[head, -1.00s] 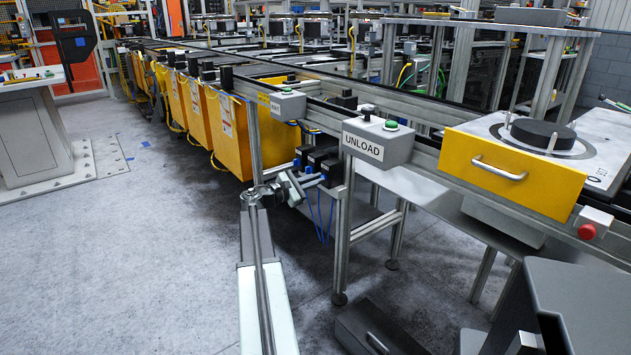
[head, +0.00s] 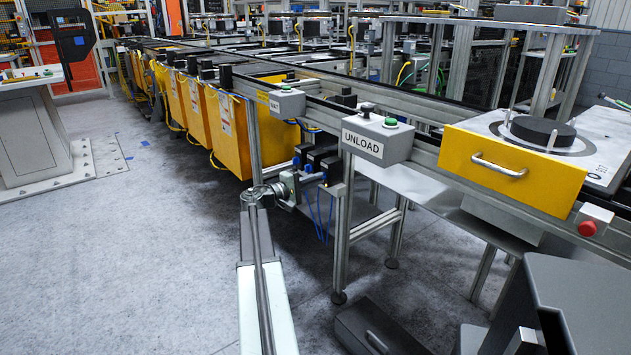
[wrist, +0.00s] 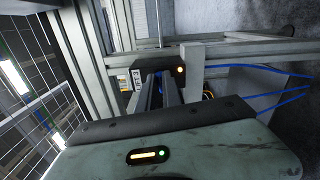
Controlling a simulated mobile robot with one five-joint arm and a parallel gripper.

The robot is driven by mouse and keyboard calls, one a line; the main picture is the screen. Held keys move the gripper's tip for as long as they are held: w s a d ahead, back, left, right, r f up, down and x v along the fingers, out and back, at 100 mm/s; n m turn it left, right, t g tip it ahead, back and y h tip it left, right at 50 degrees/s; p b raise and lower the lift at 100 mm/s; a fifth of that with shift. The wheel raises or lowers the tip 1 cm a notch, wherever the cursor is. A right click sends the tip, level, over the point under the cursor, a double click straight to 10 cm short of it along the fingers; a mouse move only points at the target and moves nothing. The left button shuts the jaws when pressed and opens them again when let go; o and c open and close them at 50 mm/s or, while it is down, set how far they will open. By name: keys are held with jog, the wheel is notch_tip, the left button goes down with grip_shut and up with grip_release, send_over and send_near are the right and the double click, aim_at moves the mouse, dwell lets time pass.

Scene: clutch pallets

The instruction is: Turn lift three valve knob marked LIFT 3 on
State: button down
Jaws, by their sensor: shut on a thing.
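My gripper (head: 304,182) is at the row of black valve blocks (head: 322,157) under the conveyor frame, with its fingers pointing at them. In the wrist view, my two dark fingers (wrist: 160,88) are shut on the valve knob in front of a black valve block (wrist: 174,72). The block carries a white label (wrist: 137,78), turned sideways, that seems to read LIFT 3. An orange light (wrist: 180,70) glows on the block. The knob is almost wholly hidden between the fingers, so its turn angle cannot be told.
Metal frame posts (head: 343,235) stand close beside my gripper. Blue hoses (head: 321,220) hang below the valves. The UNLOAD box (head: 378,140) is above right. The grey floor (head: 130,250) at left is clear.

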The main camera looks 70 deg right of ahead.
jog(key=shift+w+d+m, duration=0.1)
jog(key=shift+w+m, duration=0.05)
jog(key=shift+m, duration=0.45)
jog(key=c, duration=1.5)
grip_release()
jog(key=v, duration=0.8)
jog(key=shift+f, duration=0.1)
